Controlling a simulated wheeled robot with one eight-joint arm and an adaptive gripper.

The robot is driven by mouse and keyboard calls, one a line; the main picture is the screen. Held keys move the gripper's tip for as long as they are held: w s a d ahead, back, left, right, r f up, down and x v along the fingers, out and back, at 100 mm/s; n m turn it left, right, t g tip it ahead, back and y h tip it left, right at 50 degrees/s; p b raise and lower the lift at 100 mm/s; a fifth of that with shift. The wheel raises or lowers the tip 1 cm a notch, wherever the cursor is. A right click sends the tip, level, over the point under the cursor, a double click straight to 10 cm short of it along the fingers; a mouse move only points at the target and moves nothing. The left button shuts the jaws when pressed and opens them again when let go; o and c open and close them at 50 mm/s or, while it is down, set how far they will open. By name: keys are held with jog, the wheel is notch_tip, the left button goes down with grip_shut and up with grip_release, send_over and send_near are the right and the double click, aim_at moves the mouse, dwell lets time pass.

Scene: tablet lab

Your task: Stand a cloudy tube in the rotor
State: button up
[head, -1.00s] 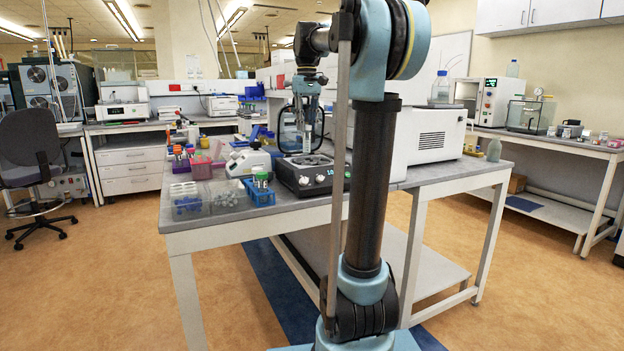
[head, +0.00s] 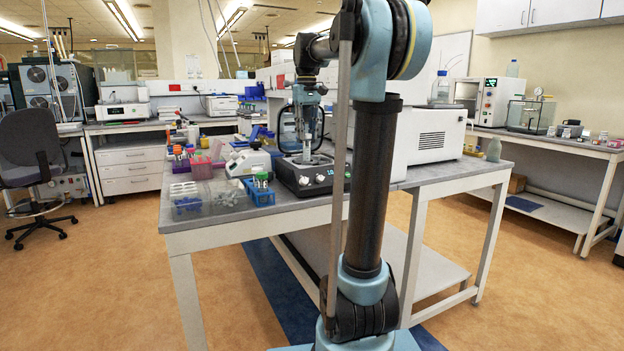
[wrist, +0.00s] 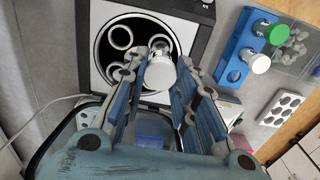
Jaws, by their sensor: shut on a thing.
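My gripper (wrist: 160,68) points down over the centrifuge (wrist: 85,35) and is shut on a tube with a white cap (wrist: 160,74). The tube's body (wrist: 158,45) looks pale and partly clear; its lower end is over or in the rotor, and I cannot tell how deep. The dark round rotor (wrist: 104,52) has several pale ring-rimmed holes; the fingers hide part of it. In the head view my gripper (head: 307,155) is just above the open centrifuge (head: 312,180) on the bench. A blue rack (wrist: 232,62) holds a white-capped tube (wrist: 264,28) and a green-capped tube (wrist: 258,62).
The centrifuge's raised lid (head: 286,128) stands behind my gripper. A clear tray with blue pieces (head: 188,204), another clear tray (head: 228,196), the blue rack (head: 260,194) and a pink holder (head: 201,168) stand left of the centrifuge. A white device (head: 248,162) is behind the rack.

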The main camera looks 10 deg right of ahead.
aim_at(307, 160)
jog(key=shift+f, duration=3.4)
dwell(0.9)
jog(key=o, duration=0.9)
notch_tip(307, 160, up, 12)
jog(key=shift+f, duration=0.15)
jog(key=s+d+f+m, duration=0.1)
jog(key=s+f, duration=1)
jog(key=f, duration=0.2)
jog(key=s+d+f+m+t, duration=0.1)
jog(key=s+f, duration=1)
jog(key=f, duration=0.2)
jog(key=s+f+m+t, duration=0.1)
jog(key=s+f, duration=0.9)
jog(key=f, duration=0.3)
jog(key=shift+s+d+f, duration=0.15)
jog(key=shift+s+d, duration=0.25)
